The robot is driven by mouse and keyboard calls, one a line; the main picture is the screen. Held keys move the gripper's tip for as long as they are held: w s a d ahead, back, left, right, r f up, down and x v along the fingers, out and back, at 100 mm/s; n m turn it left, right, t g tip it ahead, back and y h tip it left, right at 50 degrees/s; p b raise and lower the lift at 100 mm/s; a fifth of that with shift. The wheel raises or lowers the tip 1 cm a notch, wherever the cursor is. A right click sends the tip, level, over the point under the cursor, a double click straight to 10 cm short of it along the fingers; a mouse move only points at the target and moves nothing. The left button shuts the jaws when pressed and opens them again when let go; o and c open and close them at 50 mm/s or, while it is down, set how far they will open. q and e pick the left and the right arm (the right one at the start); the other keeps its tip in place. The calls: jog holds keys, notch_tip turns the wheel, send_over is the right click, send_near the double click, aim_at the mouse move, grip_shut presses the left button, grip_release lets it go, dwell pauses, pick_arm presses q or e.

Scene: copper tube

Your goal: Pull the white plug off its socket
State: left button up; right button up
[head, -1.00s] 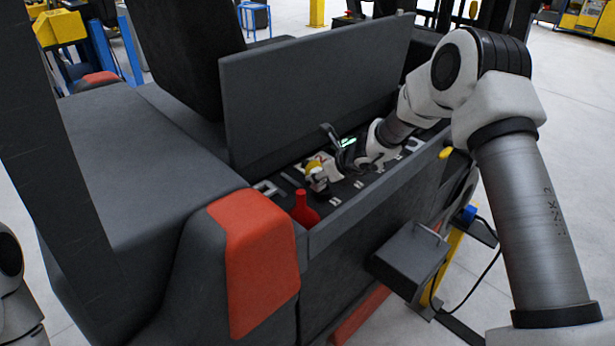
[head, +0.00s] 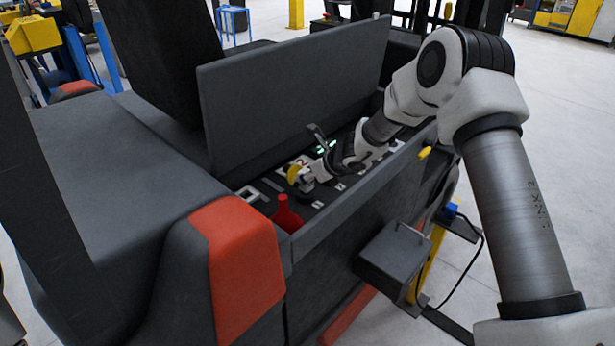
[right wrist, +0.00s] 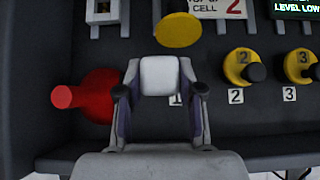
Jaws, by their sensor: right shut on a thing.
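The white plug (right wrist: 160,75) shows between the two fingers of my right gripper (right wrist: 160,91) in the right wrist view. The fingers are shut on its sides. A yellow round cap (right wrist: 178,30) shows just beyond the plug, and also in the head view (head: 293,174). The number 1 label is partly hidden by the right finger. The socket under the plug is hidden, so I cannot tell whether the two still touch. In the head view my right gripper (head: 312,178) reaches low into the open battery bay. My left gripper is out of view.
A red knob-like part (right wrist: 90,95) is close left of the gripper; it also shows in the head view (head: 286,214). Yellow sockets with black caps, numbered 2 (right wrist: 240,68) and 3 (right wrist: 298,66), are to the right. A raised dark lid (head: 290,95) stands behind the bay.

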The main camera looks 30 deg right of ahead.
jog(key=shift+r+p, duration=1.8)
jog(key=shift+r, duration=0.55)
jog(key=shift+f, duration=0.1)
